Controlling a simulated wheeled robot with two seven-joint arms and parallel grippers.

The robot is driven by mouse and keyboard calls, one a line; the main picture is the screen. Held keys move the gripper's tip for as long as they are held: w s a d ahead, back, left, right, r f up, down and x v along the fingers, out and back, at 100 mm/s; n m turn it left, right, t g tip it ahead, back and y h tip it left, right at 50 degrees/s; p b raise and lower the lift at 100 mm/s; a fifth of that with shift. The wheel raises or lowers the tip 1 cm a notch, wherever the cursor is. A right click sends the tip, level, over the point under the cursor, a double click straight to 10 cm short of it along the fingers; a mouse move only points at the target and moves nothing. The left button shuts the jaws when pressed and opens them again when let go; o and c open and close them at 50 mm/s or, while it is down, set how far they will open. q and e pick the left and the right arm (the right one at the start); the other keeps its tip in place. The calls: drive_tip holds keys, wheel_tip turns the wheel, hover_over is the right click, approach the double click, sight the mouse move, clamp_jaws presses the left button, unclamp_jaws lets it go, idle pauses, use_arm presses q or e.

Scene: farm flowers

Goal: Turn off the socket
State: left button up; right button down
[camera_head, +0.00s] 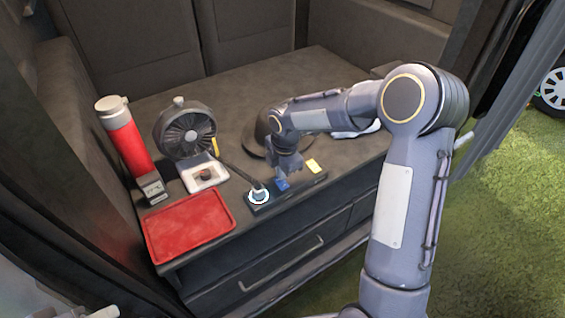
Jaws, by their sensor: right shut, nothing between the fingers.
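The socket is a dark power strip (264,208) lying along the front edge of the dark counter. A round white plug (259,196) with a dark cord sits at its left end. My right gripper (284,178) is shut and empty, pointing down over the middle of the strip beside the blue piece. I cannot tell whether its tips touch the strip, and they partly hide it. My left gripper is not in view.
A red tray (188,228) lies left of the strip. A dark round object (259,138) and a white item (357,131) are partly behind my right arm. Drawers (285,262) are below.

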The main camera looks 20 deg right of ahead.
drive_tip(key=shift+f, duration=0.25)
drive_tip(key=shift+w+f, duration=0.1)
drive_tip(key=shift+f, duration=0.2)
drive_tip(key=shift+s, duration=0.3)
drive_tip(key=shift+s+d+r, duration=0.15)
drive_tip(key=shift+s, duration=0.4)
